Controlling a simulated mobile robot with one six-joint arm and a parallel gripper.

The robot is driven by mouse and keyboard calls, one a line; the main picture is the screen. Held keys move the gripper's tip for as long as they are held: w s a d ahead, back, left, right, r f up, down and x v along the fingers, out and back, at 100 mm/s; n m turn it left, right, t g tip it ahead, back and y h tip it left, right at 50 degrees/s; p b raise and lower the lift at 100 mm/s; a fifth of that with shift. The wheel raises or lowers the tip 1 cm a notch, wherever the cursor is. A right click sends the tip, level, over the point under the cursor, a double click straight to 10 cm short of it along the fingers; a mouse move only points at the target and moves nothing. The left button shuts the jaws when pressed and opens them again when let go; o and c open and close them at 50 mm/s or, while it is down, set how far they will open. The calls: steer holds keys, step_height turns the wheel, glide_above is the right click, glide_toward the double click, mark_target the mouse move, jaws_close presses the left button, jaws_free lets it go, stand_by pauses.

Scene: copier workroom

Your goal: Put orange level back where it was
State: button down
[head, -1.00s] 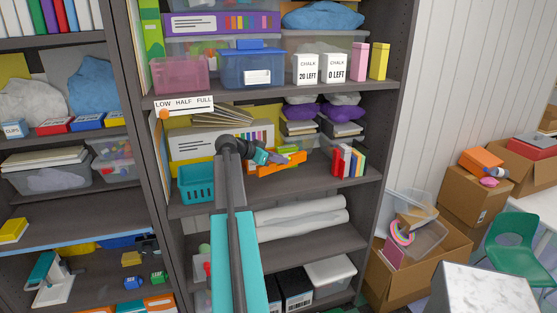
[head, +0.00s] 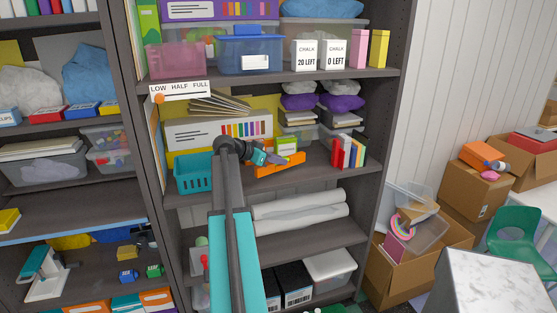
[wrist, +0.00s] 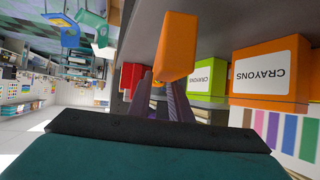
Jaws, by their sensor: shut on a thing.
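The orange level (head: 282,167) is a plain orange bar, held in front of the middle shelf of the right-hand bookcase. My gripper (head: 268,157) is shut on it. In the wrist view the level (wrist: 180,45) stands out between the jaws (wrist: 163,97), its near end facing the camera. In the head view it slants slightly, its right end higher. A green crayon box (head: 287,146) stands just behind it. I cannot tell whether the level touches the shelf.
A teal basket (head: 194,173) stands left of my gripper, and upright books (head: 347,152) stand to the right. In the wrist view an orange crayon box (wrist: 270,72) is beside the green one (wrist: 205,80). The shelf below holds white rolls (head: 300,205).

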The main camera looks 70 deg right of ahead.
mark_target(274, 167)
steer(key=shift+f+b, duration=0.95)
steer(key=shift+f, duration=0.55)
steer(key=shift+f+b, duration=0.3)
steer(key=shift+b, duration=0.05)
steer(key=c, duration=1.5)
jaws_free()
steer(key=shift+c, duration=0.2)
steer(key=shift+o, duration=0.4)
steer(key=shift+o, duration=1.3)
steer(key=b+v, duration=0.2)
steer(key=v, duration=1.1)
steer(key=shift+w+a, duration=0.15)
steer(key=shift+a, duration=0.2)
